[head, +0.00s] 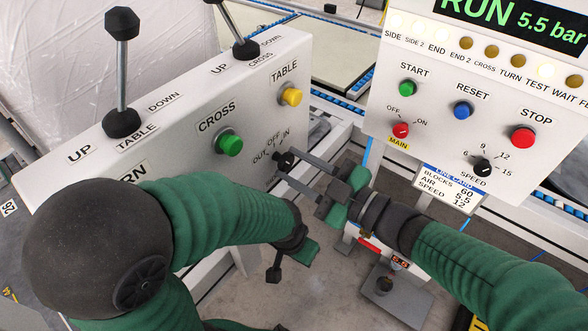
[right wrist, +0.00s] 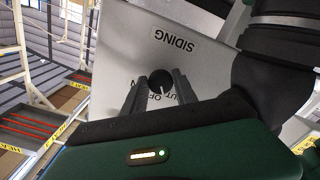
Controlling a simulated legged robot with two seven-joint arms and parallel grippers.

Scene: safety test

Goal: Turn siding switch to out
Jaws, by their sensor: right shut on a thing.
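The siding switch (head: 285,161) is a small black rotary knob on the white panel, marked OUT, OFF and IN. In the right wrist view the knob (right wrist: 160,80) shows below an upside-down SIDING label (right wrist: 173,42). Its white pointer line seems to lie near OFF, though the exact setting is hard to tell. My right gripper (head: 279,167) reaches in from the right, its two grey fingers shut on the knob, one on each side. My left gripper (head: 302,249) is at the end of the bent green arm, below the switch. Its fingers are not clear.
The same panel carries a green CROSS button (head: 229,145), a yellow TABLE button (head: 291,96) and two upright black levers. A second panel at right holds START (head: 408,88), RESET (head: 462,110) and STOP (head: 523,137) buttons and a SPEED knob (head: 482,166).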

